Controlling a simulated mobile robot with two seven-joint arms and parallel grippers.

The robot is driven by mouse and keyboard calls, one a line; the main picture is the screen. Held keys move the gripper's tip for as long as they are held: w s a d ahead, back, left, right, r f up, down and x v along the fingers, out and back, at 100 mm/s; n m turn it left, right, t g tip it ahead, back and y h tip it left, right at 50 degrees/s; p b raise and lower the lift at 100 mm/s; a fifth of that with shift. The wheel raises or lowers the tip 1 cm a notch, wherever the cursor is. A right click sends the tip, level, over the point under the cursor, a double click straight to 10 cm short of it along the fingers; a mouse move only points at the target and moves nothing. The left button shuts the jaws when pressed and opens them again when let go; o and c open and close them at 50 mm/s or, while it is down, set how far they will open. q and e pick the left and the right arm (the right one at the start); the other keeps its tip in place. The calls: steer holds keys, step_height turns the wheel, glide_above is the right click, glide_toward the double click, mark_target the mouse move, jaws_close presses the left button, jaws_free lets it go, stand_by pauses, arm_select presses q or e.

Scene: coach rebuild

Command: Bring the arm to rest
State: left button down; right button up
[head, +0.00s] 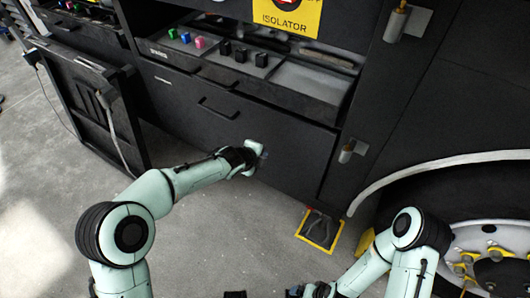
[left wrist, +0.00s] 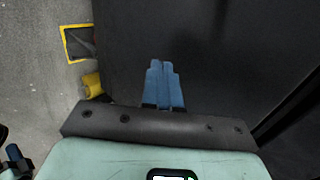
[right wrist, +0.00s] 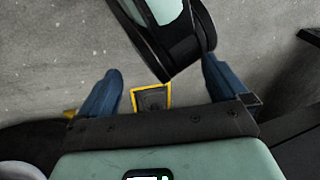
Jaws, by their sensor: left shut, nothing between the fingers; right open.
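My left arm reaches forward in the head view, and its gripper (head: 262,152) is in front of the dark cabinet's lower panel. In the left wrist view the blue fingers of the left gripper (left wrist: 163,82) are together with nothing between them. My right arm is bent at the lower right of the head view, and its gripper is hardly visible there. In the right wrist view the blue fingers of the right gripper (right wrist: 160,92) are wide apart and empty, with the floor beyond. A mint and black link of mine shows between them.
The dark cabinet (head: 215,112) has an open drawer with colored and black blocks. A dark panel (head: 97,115) stands at left. A yellow-edged tray (head: 320,230) lies on the floor by the cabinet. A wheel (head: 500,265) is at lower right.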

arm_select(q)
steer(key=p+v, duration=0.1)
steer(key=v, duration=0.5)
steer(key=shift+s+r, duration=0.25)
steer(key=shift+r, duration=0.1)
arm_select(e)
steer(key=shift+s+a+r+g, duration=0.2)
steer(key=shift+s+a+r, duration=0.05)
steer(key=shift+s+r, duration=0.25)
steer(key=shift+s+a+r+g, duration=0.2)
steer(key=shift+s+r, duration=0.15)
steer(key=shift+s, duration=0.1)
arm_select(q)
steer(key=shift+a, duration=0.15)
